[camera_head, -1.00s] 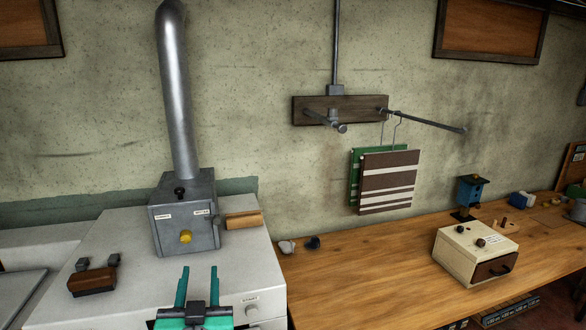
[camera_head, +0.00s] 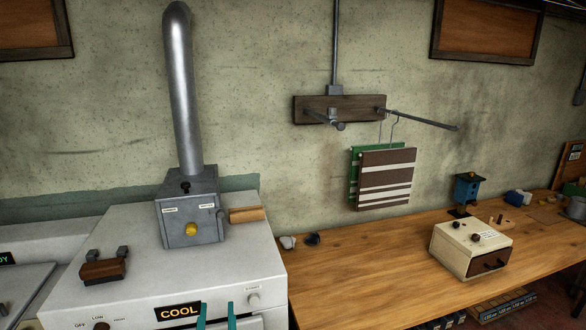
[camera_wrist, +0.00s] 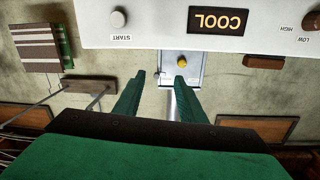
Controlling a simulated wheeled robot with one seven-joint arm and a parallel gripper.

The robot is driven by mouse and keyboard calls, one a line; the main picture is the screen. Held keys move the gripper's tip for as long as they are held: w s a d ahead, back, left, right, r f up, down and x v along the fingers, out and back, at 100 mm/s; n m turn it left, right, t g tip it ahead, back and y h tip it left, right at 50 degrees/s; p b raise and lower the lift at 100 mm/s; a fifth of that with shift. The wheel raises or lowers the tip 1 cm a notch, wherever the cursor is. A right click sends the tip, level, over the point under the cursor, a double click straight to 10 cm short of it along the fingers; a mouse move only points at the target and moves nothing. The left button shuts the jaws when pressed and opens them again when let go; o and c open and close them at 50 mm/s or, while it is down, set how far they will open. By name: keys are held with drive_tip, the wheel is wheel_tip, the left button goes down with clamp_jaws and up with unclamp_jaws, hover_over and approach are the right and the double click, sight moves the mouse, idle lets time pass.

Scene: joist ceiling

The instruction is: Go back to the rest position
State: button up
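My gripper (camera_head: 216,316) shows only as two teal fingertips at the bottom edge of the head view, in front of the white machine (camera_head: 130,250). In the wrist view my gripper (camera_wrist: 160,84) has its two green fingers apart, with nothing between them. The wrist picture is upside down. The grey metal box (camera_head: 190,222) with a yellow knob and a tall pipe stands on the white machine. The machine's display (camera_head: 178,311) reads COOL.
A wooden workbench (camera_head: 360,275) at right bears a cream box (camera_head: 470,249) with a drawer and a small blue device (camera_head: 467,190). Striped and green cloths (camera_head: 386,180) hang from a wall rack (camera_head: 340,109). A brown-handled block (camera_head: 104,268) lies on the machine.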

drive_tip(key=s+d+f+h, duration=0.1)
drive_tip(key=s+d+f, duration=0.2)
drive_tip(key=s+f, duration=0.25)
drive_tip(key=s+d+f+g, duration=0.1)
drive_tip(key=s+d+f, duration=0.35)
drive_tip(key=f, duration=0.25)
drive_tip(key=s+d+f+h, duration=0.1)
drive_tip(key=s+d+f, duration=0.1)
drive_tip(key=s+f, duration=0.45)
drive_tip(key=s+d+f+h, duration=0.1)
drive_tip(key=s+d, duration=0.2)
drive_tip(key=s, duration=0.8)
drive_tip(key=s+d+f+m+h, duration=0.1)
drive_tip(key=s+d, duration=0.3)
drive_tip(key=s, duration=0.7)
drive_tip(key=shift+f+g, duration=0.4)
drive_tip(key=shift+f, duration=0.4)
drive_tip(key=shift+d, duration=0.1)
